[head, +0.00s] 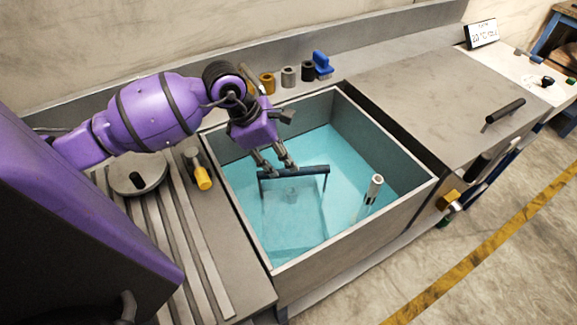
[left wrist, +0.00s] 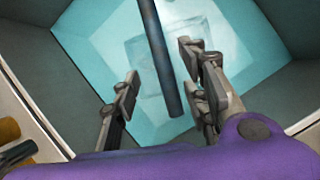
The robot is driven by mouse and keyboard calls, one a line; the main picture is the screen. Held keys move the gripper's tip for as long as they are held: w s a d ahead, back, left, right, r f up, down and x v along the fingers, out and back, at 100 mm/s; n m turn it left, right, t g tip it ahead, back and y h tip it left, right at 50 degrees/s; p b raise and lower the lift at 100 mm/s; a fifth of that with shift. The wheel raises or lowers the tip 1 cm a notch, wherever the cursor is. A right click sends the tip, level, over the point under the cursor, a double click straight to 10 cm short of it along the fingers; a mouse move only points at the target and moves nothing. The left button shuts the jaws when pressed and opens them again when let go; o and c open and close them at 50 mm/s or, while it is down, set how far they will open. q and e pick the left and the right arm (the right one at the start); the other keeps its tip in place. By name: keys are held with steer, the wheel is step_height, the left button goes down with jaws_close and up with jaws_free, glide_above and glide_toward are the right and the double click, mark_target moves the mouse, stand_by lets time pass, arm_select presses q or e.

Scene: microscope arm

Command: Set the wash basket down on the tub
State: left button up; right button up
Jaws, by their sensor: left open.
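The tub (head: 355,228) is a square grey tank filled with turquoise water. The wash basket's dark bar handle (head: 308,171) stands above the water on two thin uprights. Its basket body (head: 293,215) shows only faintly below the surface. My left gripper (head: 278,165) is open over the left part of the handle. In the left wrist view, the handle (left wrist: 162,60) runs between the two spread fingers of my left gripper (left wrist: 165,85), and I cannot tell whether either touches it. My right gripper is not in view.
A pale upright cylinder (head: 371,190) stands in the tub's right part. Small pots (head: 289,76) and a blue object (head: 322,63) line the back ledge. A round lid (head: 137,174) and yellow-handled tool (head: 202,178) lie left. The grey counter (head: 420,95) is mostly clear.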

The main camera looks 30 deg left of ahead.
arm_select(q)
steer(key=shift+v, duration=1.2)
steer(key=shift+r, duration=0.35)
